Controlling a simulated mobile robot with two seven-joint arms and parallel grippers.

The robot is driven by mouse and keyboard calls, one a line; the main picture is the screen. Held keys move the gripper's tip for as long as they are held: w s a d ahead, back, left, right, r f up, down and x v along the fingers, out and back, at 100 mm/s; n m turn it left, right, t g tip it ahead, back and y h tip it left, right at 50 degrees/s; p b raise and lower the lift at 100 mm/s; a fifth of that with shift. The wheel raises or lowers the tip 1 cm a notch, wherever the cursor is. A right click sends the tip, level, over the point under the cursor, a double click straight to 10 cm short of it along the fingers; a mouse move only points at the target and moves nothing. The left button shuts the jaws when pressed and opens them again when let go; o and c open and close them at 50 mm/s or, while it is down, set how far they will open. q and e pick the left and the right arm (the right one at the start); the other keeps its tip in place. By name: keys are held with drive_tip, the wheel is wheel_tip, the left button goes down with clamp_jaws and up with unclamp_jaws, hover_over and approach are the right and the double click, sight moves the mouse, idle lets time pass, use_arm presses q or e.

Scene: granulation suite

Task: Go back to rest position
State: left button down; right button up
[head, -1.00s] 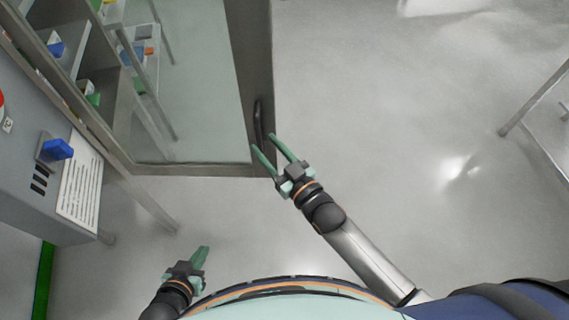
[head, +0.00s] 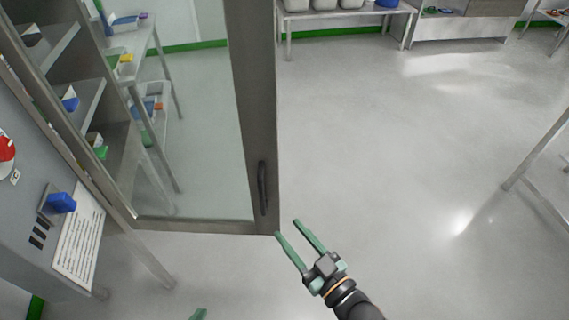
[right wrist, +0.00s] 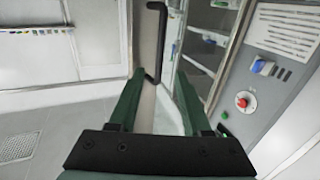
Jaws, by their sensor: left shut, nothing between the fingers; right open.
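My right gripper (head: 287,228) is open and empty, its two green fingers pointing up and left, near the lower corner of the glass door (head: 262,110). The door's dark handle (head: 263,188) stands a little beyond the fingertips. The right wrist view shows the same open fingers (right wrist: 158,72) with the black handle (right wrist: 156,45) ahead of the gap, not gripped. Only the green tip of my left gripper (head: 199,315) shows at the bottom edge of the head view. It is shut and empty; the rest is out of frame.
The door hangs open from a steel cabinet with shelves (head: 85,105). A grey panel with a blue switch (head: 62,203) and a red button (right wrist: 243,101) is beside it. A steel table frame (head: 536,150) stands at the right. The floor (head: 400,170) between is clear.

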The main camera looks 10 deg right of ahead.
drive_tip(key=s+d+f+m+g+h, duration=0.2)
drive_tip(key=s+d+f+g+h, duration=0.1)
drive_tip(key=s+d+f, duration=0.2)
drive_tip(key=s+d+f+m+g+h, duration=0.1)
drive_tip(key=s+d+f+g+h, duration=0.2)
drive_tip(key=f, duration=0.6)
drive_tip(key=s+d, duration=0.2)
drive_tip(key=shift+s+d+f+m+g+h, duration=0.3)
drive_tip(key=shift+d+m, duration=0.1)
drive_tip(key=shift+a, duration=0.15)
